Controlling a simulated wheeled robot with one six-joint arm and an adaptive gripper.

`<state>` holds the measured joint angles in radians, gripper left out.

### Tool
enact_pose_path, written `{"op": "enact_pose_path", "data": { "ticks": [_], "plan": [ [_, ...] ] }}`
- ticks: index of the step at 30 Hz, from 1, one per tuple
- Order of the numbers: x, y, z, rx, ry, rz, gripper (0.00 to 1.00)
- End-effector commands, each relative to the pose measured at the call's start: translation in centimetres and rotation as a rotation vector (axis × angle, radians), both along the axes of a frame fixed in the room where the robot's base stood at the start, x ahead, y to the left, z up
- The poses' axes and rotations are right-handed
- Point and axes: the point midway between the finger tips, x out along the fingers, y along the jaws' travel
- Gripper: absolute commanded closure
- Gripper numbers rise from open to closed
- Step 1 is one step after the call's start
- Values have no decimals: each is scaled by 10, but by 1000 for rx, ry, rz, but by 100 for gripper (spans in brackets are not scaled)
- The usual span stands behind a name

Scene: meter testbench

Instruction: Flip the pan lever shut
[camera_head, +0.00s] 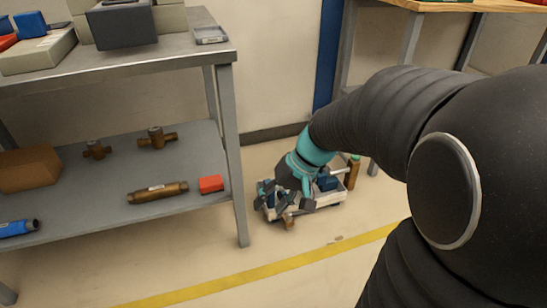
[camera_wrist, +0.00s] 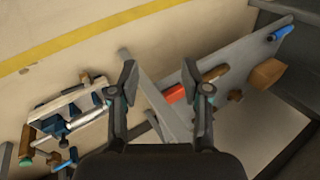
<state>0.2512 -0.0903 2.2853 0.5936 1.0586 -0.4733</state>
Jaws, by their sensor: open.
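A low white-framed device (camera_head: 328,198) with blue parts stands in the head view, low near the floor. My gripper (camera_head: 287,205) hangs over its left part and hides much of it. In the wrist view the device (camera_wrist: 72,108) lies left of my gripper (camera_wrist: 165,88), beside the left finger and outside the gap between the fingers. My gripper is open, fingers spread, with nothing held between them. A silver bar shows on the device. I cannot tell which part is the pan lever, or whether the left finger touches the device.
A grey metal shelf (camera_head: 96,207) stands left of the device, bearing brass fittings (camera_head: 157,139), a red block (camera_head: 211,184) and a blue cylinder (camera_head: 17,228). Its leg (camera_head: 232,150) is close to my gripper. A yellow line (camera_head: 262,270) crosses open floor in front.

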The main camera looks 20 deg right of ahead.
Motion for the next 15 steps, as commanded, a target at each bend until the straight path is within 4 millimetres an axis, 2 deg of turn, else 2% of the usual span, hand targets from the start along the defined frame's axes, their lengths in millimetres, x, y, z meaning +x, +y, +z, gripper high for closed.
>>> {"op": "enact_pose_path", "data": {
  "ticks": [8,15],
  "plan": [
    [61,-18,-35,266,52,-84,52],
    [111,-48,-76,482,26,-198,52]
  ]
}}
